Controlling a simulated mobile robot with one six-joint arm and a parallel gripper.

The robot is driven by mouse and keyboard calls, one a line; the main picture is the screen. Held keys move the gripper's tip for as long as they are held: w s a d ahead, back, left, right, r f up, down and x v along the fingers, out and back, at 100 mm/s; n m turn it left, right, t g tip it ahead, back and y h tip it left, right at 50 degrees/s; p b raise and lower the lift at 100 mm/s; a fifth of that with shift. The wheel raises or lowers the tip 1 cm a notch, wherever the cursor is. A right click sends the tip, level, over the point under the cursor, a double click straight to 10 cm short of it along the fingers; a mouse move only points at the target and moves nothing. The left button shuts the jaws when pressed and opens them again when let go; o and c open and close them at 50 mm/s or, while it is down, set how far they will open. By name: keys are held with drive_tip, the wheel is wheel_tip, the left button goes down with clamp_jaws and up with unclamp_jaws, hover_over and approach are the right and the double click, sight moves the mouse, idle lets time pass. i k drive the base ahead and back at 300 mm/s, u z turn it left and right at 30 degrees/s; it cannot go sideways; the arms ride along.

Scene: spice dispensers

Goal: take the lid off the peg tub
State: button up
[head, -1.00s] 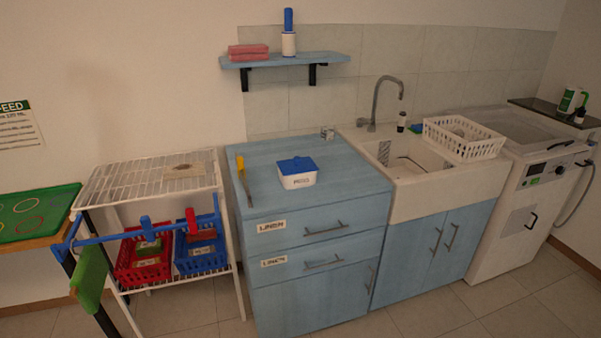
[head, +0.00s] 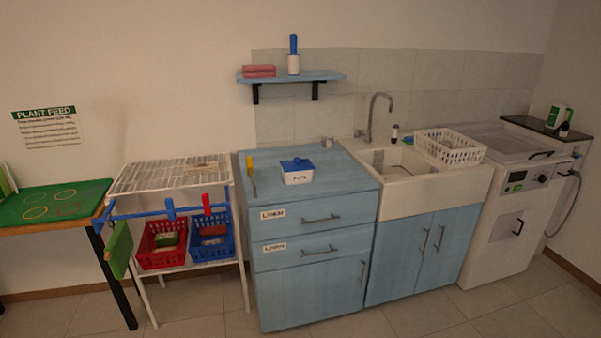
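The peg tub (head: 298,177) is a small white tub with dark lettering on its front. It stands upright on the blue cabinet top, towards the back and left of centre. Its blue lid (head: 297,164) sits on top of the tub and covers the inside, so the contents are hidden. My gripper is not in view.
A yellow-handled tool (head: 251,172) lies left of the tub on the cabinet top (head: 345,175). The cabinet top right of the tub is clear. A sink (head: 400,165) adjoins on the right. A wire rack (head: 140,182) with a blue rail stands left. A shelf (head: 325,75) hangs above.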

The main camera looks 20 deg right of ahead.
sight(297, 164)
drive_tip(key=z, duration=0.6)
drive_tip(key=k, duration=0.1)
drive_tip(key=u, duration=1.2)
drive_tip(key=i, duration=1.15)
drive_tip(key=u, duration=0.1)
